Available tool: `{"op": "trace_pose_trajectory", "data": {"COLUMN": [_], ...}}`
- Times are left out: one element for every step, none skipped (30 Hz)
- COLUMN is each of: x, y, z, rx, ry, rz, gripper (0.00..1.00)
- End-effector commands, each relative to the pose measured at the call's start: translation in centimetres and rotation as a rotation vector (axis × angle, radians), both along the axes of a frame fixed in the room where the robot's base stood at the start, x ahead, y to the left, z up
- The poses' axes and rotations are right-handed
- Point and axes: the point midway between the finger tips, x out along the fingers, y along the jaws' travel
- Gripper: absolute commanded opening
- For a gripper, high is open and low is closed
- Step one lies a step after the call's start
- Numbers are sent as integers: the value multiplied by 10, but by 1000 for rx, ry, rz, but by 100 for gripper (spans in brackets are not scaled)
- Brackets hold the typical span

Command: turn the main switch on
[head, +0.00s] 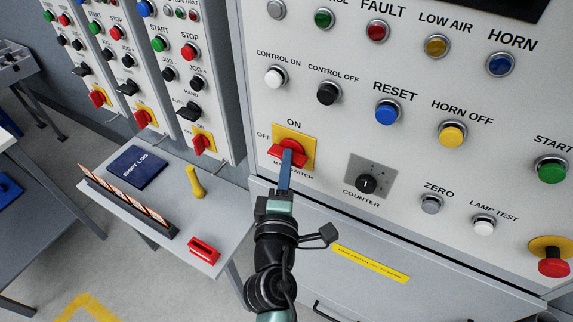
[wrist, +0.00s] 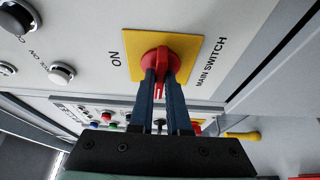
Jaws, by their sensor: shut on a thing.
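The main switch (head: 299,158) is a red rotary handle on a yellow square plate (head: 308,137) on the large grey panel. ON is printed above the plate and OFF at its left. The handle lies roughly level, its pointed end toward OFF. My gripper (head: 286,156) reaches up to it from below, with its blue fingers at the handle. In the wrist view the red handle (wrist: 161,56) shows between my two fingers (wrist: 160,80), one on each side, shut on it. The handle's marked tip points down in that view. The OFF label is hidden there.
A counter knob (head: 366,184) sits right of the switch, and a black control off button (head: 328,93) above it. A low grey table at the left holds a shift log book (head: 138,166), a yellow object (head: 194,183) and a red object (head: 204,250). Smaller panels stand behind.

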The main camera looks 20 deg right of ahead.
Motion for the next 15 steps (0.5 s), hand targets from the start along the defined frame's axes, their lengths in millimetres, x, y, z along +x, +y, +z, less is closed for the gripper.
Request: {"op": "trace_pose_trajectory", "data": {"x": [0, 0, 0, 0, 0, 0, 0, 0, 0, 0, 0, 1, 1, 1, 1], "y": [0, 0, 0, 0, 0, 0, 0, 1, 0, 0, 1, 1, 1, 1, 1], "z": [-4, -5, -6, -6, -7, -9, -10, -10, -12, -12, -13, -14, -14, -14, -16], "rx": [9, 14, 22, 29, 38, 50, 62, 73, 89, 102, 115, 135, 149, 163, 183], "ry": [-11, -18, -30, -40, -51, -68, -81, -97, -117, -134, -152, -176, -196, -215, -239], "rz": [1, 1, 1, 1, 1, 1, 1, 1, 1, 1, 1, 2, 2, 2, 2], "gripper": [0, 0, 0, 0, 0, 0, 0, 0, 0, 0, 0, 0, 0, 0, 0]}}
